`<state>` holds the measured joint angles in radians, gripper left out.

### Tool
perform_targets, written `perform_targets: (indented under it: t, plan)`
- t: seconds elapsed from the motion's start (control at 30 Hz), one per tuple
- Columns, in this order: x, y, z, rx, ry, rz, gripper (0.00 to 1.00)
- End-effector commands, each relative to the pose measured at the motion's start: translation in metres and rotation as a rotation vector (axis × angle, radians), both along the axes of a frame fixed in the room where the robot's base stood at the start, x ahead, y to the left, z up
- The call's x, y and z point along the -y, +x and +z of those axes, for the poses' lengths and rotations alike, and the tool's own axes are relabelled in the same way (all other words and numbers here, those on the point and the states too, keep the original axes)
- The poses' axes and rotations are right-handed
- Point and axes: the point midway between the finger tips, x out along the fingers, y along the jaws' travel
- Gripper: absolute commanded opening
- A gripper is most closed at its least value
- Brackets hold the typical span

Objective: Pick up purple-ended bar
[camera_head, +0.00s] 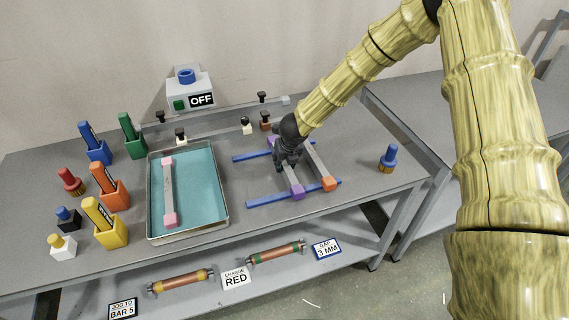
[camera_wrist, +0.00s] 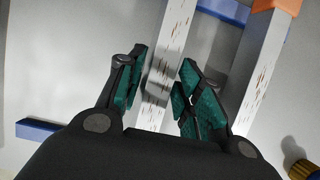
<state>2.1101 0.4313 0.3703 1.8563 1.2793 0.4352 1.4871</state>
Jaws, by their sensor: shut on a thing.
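The purple-ended bar is grey with purple end blocks; its near end (camera_head: 298,191) shows at the front blue rail and its far end is partly hidden behind my gripper. My gripper (camera_head: 287,158) is over the bar's middle. In the wrist view, the green-padded fingers of my gripper (camera_wrist: 160,95) are shut on the speckled grey bar (camera_wrist: 177,35), one finger on each side. The bar lies across or just above the two blue rails; I cannot tell whether it touches them.
An orange-ended bar (camera_head: 328,184) lies close on the right, parallel. A front blue rail (camera_head: 265,200) is beneath. A teal-floored tray (camera_head: 228,212) holding a pink-ended bar (camera_head: 169,190) is left. A blue-topped bottle (camera_head: 388,157) stands right.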

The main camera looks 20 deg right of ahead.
Motion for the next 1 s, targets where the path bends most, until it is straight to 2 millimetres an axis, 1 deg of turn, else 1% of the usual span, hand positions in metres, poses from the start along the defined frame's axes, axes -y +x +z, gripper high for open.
perform_targets:
  t: [0.17, 0.47, 0.5, 0.77, 1.0]
  plan:
    - [0.000, 0.001, 0.007, 0.002, 0.000, 0.000, 0.00]
    - [0.000, 0.001, 0.034, 0.004, 0.000, 0.000, 0.00]
    - [0.000, -0.001, 0.036, 0.002, 0.000, -0.001, 0.00]
    - [0.003, -0.042, 0.036, 0.002, 0.001, 0.001, 0.00]
    - [0.007, -0.094, 0.041, 0.002, 0.002, 0.001, 0.00]
